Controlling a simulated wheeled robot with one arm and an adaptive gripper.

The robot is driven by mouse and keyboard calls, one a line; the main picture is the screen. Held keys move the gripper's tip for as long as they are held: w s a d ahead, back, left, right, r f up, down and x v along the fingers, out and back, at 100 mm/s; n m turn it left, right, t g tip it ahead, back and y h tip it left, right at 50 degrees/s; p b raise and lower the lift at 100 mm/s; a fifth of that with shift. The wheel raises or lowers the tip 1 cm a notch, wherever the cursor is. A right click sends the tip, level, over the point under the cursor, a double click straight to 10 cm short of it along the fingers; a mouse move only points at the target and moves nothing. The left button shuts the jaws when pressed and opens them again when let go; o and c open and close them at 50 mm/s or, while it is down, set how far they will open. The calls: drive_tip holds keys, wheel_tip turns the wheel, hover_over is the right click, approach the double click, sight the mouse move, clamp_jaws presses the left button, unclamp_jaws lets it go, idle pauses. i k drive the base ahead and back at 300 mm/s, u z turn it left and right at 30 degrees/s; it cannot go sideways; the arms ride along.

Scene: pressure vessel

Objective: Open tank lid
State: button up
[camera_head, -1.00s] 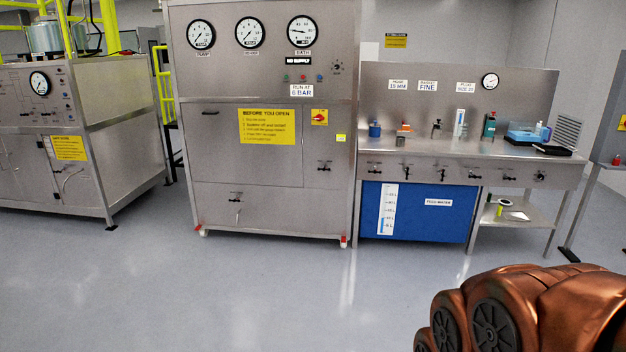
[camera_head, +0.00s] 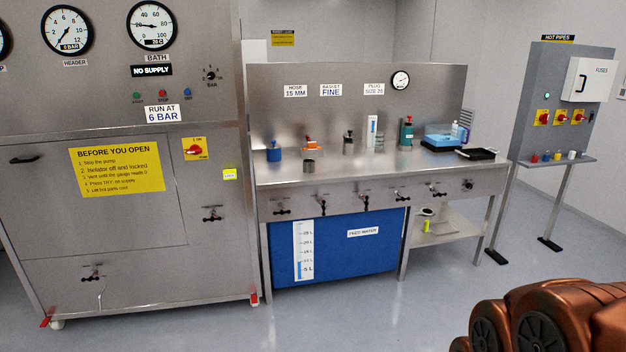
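No tank lid can be made out for certain. A blue feed-water tank (camera_head: 340,262) with a white level scale stands under the steel bench, and its top is hidden by the bench. A large steel cabinet (camera_head: 60,235) stands at the left with gauges, a yellow "Before you open" sign (camera_head: 117,169) and a closed front panel with a dark handle (camera_head: 24,160). Part of my copper-coloured arm shows at the lower right. My gripper's fingers are not in view.
The steel bench (camera_head: 300,178) carries small fittings, a blue tray (camera_head: 445,135) and a black tray (camera_head: 482,154). Small valves line its front. A grey panel stand (camera_head: 562,100) with a fuse box (camera_head: 588,80) is at the right. Grey floor (camera_head: 400,318) in front is clear.

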sight(273, 146)
drive_tip(key=i, duration=1.75)
drive_tip(key=u, duration=0.7)
drive_tip(key=i, duration=1.6)
drive_tip(key=u, duration=0.45)
